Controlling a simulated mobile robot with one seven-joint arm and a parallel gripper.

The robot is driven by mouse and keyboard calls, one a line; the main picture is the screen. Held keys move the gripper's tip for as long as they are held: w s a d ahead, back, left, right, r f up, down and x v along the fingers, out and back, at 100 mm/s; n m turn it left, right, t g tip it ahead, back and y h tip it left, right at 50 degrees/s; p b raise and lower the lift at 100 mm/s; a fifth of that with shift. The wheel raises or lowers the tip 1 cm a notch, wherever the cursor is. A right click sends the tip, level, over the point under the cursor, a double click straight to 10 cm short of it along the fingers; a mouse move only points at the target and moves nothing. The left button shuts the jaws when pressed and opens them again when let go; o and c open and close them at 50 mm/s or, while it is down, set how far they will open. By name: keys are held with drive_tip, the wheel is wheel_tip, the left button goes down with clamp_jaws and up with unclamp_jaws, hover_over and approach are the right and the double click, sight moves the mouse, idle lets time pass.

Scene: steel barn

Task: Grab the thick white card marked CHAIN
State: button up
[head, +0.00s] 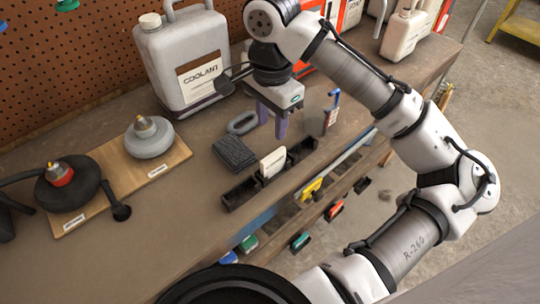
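A thick white card (272,163) stands upright in the black slotted tray (240,194) on the workbench. Any marking on it is too small to read. My gripper (272,125) points down above the bench, behind the tray and the card as seen here. Its two purple-grey fingers are apart with nothing visible between them. It is not touching the card.
A grey ring-shaped piece (241,123) and a dark ribbed block (234,153) lie near the gripper. A large coolant jug (185,60) stands behind, left. A wooden board (165,164) bears two round devices. A small red-and-blue item (330,114) stands right.

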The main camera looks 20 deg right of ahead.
sight(272, 155)
wheel_tip(272, 155, down, 7)
drive_tip(key=shift+s+r+p, duration=0.1)
drive_tip(key=shift+r+p, duration=0.05)
drive_tip(key=shift+p, duration=0.15)
drive_tip(key=shift+f+p, duration=0.75)
drive_tip(key=shift+f, duration=2)
clamp_jaws()
